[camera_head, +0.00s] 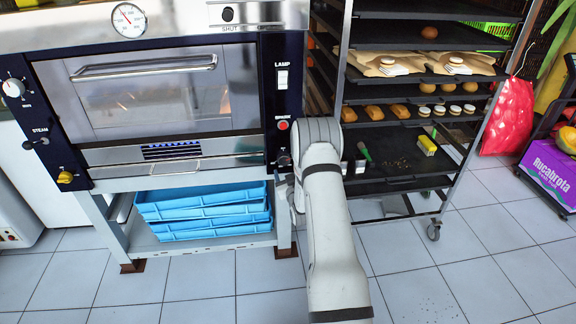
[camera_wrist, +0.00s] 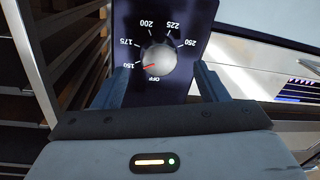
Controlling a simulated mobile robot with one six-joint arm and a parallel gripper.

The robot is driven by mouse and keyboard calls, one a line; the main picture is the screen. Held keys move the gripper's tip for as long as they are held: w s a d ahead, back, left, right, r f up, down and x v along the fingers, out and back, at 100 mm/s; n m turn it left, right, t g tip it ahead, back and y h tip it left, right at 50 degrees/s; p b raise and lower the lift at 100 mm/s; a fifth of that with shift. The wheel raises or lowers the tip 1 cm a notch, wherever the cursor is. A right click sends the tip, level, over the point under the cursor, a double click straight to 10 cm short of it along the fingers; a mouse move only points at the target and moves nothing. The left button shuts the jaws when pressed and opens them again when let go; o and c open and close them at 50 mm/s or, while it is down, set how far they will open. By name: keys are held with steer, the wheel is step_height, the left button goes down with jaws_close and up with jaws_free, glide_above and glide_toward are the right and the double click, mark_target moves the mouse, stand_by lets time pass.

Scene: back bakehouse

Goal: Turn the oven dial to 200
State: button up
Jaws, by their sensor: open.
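The oven dial shows in the wrist view as a round silver knob (camera_wrist: 160,60) on a dark panel, with marks OFF, 150, 175, 200, 225 and 250 around it. The lettering looks upside down. Its red pointer is directed close to the 150 mark, away from 200. My gripper (camera_wrist: 162,85) is open, its two dark fingers apart on either side of the knob's lower edge in the picture. Whether they touch it I cannot tell. In the head view my arm reaches the lower right of the oven front (camera_head: 220,150); the gripper is mostly hidden there.
A red button (camera_head: 283,125) and the lamp switch (camera_head: 283,79) sit above on the same panel. A wheeled rack (camera_head: 345,60) with baked goods stands close on the right. Blue crates (camera_head: 205,215) lie under the oven. The tiled floor in front is clear.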

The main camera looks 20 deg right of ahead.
mark_target(286, 162)
steer(key=shift+w+d, duration=0.25)
steer(key=shift+w, duration=0.85)
steer(key=shift+w+d, duration=0.25)
steer(key=shift+w, duration=0.8)
steer(key=c, duration=0.9)
steer(key=shift+s+d, duration=0.1)
steer(key=shift+d, duration=0.35)
steer(key=shift+c, duration=0.3)
steer(key=shift+a, duration=0.35)
